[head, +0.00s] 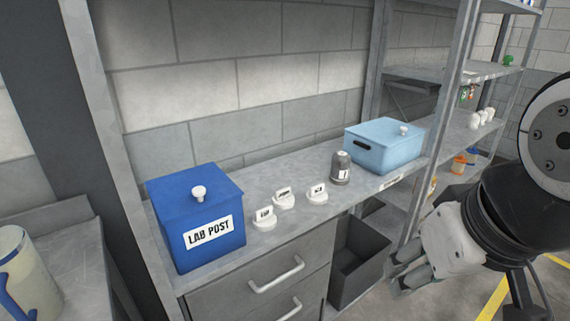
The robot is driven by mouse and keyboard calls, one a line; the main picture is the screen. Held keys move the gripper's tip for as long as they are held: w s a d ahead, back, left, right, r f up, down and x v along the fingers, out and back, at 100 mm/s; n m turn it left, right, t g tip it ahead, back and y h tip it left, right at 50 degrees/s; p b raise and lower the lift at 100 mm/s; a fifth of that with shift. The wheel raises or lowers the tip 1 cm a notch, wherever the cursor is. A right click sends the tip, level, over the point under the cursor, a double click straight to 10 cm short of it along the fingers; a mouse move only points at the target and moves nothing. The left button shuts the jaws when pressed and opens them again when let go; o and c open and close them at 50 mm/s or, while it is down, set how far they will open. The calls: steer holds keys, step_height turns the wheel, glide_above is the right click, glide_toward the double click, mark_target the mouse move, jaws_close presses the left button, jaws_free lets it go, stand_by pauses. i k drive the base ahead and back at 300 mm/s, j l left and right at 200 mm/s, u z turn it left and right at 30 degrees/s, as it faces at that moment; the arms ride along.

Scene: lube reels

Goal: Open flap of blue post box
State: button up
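The blue post box (196,218) stands at the left end of the grey counter, with a white "LAB POST" label on its front. Its flat top (180,184), with a white knob (198,193), looks closed. I cannot tell where the flap's hinge is. My gripper (396,272) is at the lower right, in front of the counter and well apart from the box. Its fingers point left, with a gap between them and nothing visible in it.
A light blue box (385,145) is farther right. Below are drawers with handles (276,275) and an open dark bin (358,262). Metal uprights flank the counter.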

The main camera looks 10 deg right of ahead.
mark_target(183, 194)
steer(key=i+u, duration=0.35)
steer(key=i+l+u, duration=0.1)
steer(key=u, duration=0.2)
steer(key=i+l+u, duration=0.15)
steer(key=u, duration=0.2)
steer(key=i, duration=0.1)
